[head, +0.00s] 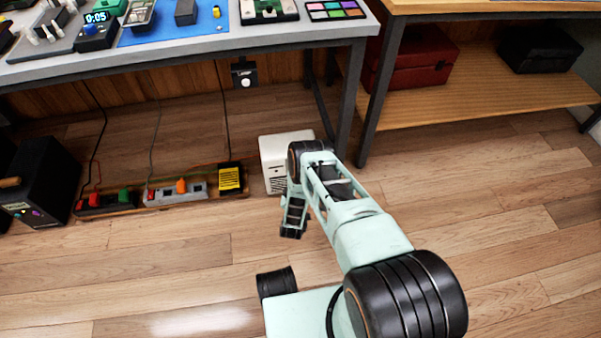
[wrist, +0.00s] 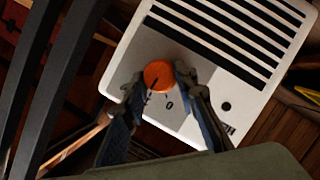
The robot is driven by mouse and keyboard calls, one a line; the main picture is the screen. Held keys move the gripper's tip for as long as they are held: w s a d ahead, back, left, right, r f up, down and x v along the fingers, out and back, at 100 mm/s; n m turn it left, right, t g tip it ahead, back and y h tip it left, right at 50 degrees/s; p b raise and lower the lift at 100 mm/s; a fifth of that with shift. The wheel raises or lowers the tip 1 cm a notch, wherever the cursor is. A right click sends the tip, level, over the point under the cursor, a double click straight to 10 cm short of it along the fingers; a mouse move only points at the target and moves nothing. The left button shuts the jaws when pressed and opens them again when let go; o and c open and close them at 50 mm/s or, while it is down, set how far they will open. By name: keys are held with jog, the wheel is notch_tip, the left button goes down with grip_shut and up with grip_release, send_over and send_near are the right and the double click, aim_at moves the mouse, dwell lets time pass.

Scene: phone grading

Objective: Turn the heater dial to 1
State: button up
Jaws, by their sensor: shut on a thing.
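The white heater (head: 285,152) stands on the floor under the left workbench in the head view, partly hidden by my arm. In the wrist view, the heater (wrist: 250,72) shows black slats and an orange dial (wrist: 158,74). The dial has a dark pointer line slanting toward the lower left of the picture. The dial does not show in the head view.
Power strips (head: 175,192) with plugs and cables lie on the floor left of the heater. A black box (head: 40,180) stands farther left. Workbench legs (head: 355,100) rise right of the heater. Open wooden floor lies in front and to the right.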

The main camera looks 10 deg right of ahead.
jog(key=shift+w+r, duration=0.1)
jog(key=shift+w, duration=0.05)
dwell(0.3)
jog(key=o, duration=1.2)
jog(key=shift+c, duration=0.2)
jog(key=v, duration=0.7)
jog(key=shift+s, duration=0.3)
jog(key=shift+a, duration=0.15)
